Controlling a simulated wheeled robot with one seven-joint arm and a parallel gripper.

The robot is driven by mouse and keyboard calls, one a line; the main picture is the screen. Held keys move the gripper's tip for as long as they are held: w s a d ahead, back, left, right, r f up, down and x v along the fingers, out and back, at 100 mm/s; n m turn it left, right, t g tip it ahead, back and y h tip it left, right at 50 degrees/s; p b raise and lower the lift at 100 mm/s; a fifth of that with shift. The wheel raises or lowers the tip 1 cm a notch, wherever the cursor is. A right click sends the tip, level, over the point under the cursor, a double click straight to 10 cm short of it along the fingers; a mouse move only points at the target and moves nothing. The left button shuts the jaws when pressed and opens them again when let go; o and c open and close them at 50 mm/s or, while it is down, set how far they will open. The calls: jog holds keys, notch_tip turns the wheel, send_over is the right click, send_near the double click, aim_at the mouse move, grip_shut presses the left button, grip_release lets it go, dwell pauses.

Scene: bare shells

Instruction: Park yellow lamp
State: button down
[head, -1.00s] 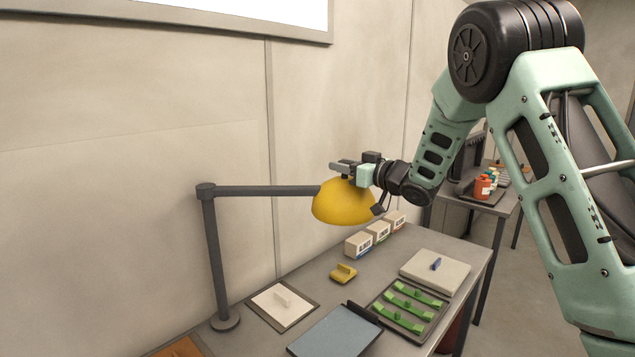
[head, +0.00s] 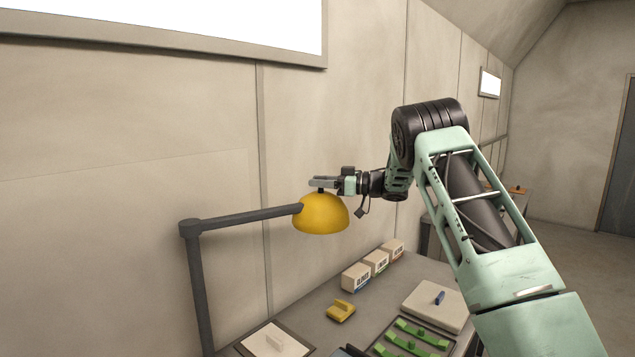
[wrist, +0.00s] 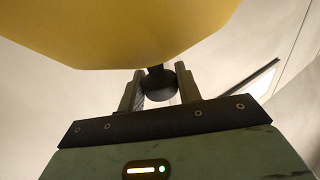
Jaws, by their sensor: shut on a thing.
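The yellow lamp has a domed shade (head: 321,214) on a dark jointed arm (head: 245,217) above the table. The arm joins a dark upright post (head: 203,290) at the left. My gripper (head: 322,184) is at the top of the shade, shut on the dark knob there. In the wrist view the yellow shade (wrist: 120,30) fills the top, and the dark round knob (wrist: 158,84) sits between my two fingers (wrist: 157,92). The lamp's base is out of view.
The table (head: 312,318) below holds several boxes (head: 376,262), a yellow block (head: 341,311), a pale board with a blue piece (head: 420,303) and a tray of green parts (head: 385,350). The wall (head: 130,180) is behind the lamp. Air around the shade is clear.

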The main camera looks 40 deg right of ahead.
jog(key=shift+w+r, duration=0.2)
jog(key=shift+r, duration=0.1)
jog(key=c, duration=1)
grip_release()
jog(key=shift+w+f, duration=0.1)
jog(key=shift+w, duration=0.05)
jog(key=shift+c, duration=0.2)
jog(key=shift+w+f, duration=0.1)
jog(key=shift+s+d+f+b, duration=0.15)
jog(key=shift+s+d+b, duration=0.2)
jog(key=shift+s, duration=0.1)
jog(key=b+v, duration=0.6)
jog(key=v, duration=1)
jog(key=shift+s+r+b, duration=0.2)
jog(key=shift+b, duration=0.15)
jog(key=shift+d, duration=0.2)
